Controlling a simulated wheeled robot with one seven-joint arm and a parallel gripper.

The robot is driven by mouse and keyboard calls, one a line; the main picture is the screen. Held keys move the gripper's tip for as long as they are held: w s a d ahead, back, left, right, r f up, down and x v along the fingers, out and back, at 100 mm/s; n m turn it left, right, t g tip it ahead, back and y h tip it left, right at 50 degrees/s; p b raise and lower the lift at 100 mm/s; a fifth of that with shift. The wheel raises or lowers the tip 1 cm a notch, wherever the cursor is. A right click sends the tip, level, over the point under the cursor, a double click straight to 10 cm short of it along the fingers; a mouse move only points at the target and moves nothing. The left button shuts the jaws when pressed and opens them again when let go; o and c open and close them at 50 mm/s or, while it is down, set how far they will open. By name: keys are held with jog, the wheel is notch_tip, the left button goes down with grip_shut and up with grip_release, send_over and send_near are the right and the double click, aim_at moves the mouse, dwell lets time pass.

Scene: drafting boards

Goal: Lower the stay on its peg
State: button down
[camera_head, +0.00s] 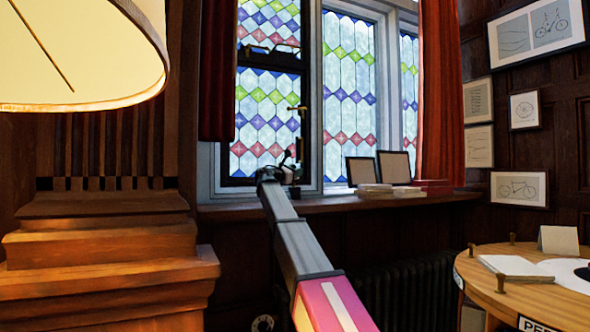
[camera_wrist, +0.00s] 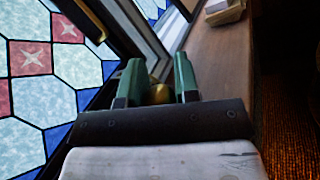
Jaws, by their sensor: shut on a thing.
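My gripper (camera_wrist: 158,78) has green fingers and is shut on a rounded brass piece (camera_wrist: 160,94), which looks like the end of the stay. Only this small part of the stay shows; the rest is hidden behind the fingers and the dark wrist bar. I cannot make out the peg in either view. In the head view my gripper (camera_head: 290,160) is at the lower right corner of the leaded casement window (camera_head: 262,182), just above the sill (camera_head: 330,204). I cannot tell whether the stay touches the peg.
A large lamp shade (camera_head: 80,60) is at the left. A round table (camera_head: 490,288) is at the right.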

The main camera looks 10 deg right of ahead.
jog(key=shift+f, duration=0.4)
jog(key=c, duration=0.9)
grip_release()
jog(key=shift+s+f, duration=0.1)
jog(key=shift+o, duration=0.2)
jog(key=v, duration=1)
jog(key=shift+s+a+r, duration=0.2)
jog(key=shift+a+r, duration=0.15)
jog(key=shift+a, duration=0.05)
